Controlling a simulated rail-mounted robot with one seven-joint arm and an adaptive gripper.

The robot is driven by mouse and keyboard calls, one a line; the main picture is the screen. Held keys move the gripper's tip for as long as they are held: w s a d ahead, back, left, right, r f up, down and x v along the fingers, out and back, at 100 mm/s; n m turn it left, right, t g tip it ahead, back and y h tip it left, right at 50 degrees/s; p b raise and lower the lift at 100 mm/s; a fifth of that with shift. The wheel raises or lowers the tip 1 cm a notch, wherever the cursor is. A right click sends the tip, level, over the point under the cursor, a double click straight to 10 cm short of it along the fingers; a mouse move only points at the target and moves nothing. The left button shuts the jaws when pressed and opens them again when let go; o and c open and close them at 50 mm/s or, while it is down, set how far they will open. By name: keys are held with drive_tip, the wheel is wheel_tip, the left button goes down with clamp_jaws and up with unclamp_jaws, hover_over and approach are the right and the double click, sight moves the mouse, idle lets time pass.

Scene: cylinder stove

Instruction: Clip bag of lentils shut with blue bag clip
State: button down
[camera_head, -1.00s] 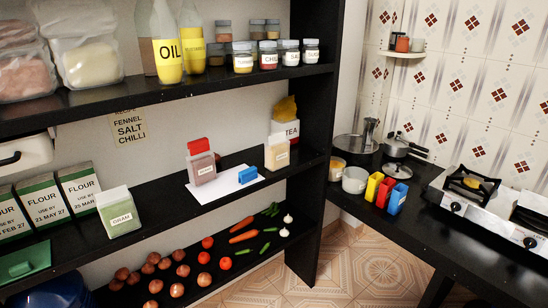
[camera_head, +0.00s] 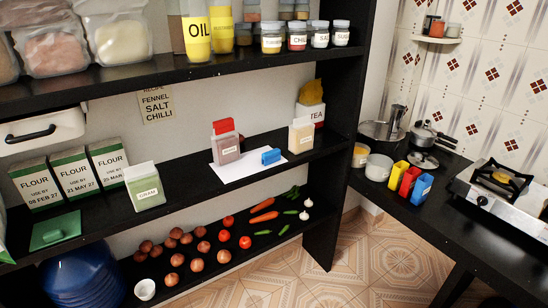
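A blue bag clip (camera_head: 271,157) lies on a white sheet (camera_head: 238,167) on the middle shelf. Just left of it, on the same sheet, stands a clear bag with reddish-brown contents (camera_head: 226,147), with a red clip (camera_head: 223,127) at its top. Right of the blue clip stands a pale bag with beige contents (camera_head: 301,137). The labels on these two bags are too small to read, so I cannot tell which holds lentils. A greenish bag labelled GRAM (camera_head: 145,187) stands further left. My gripper is not in view.
Flour packets (camera_head: 70,174) and a green lid-like item (camera_head: 55,231) are at the left. A tea bag (camera_head: 311,112) stands behind the beige bag. Vegetables lie on the lower shelf. Red, yellow and blue containers (camera_head: 410,180), pots and a stove (camera_head: 495,185) occupy the right counter.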

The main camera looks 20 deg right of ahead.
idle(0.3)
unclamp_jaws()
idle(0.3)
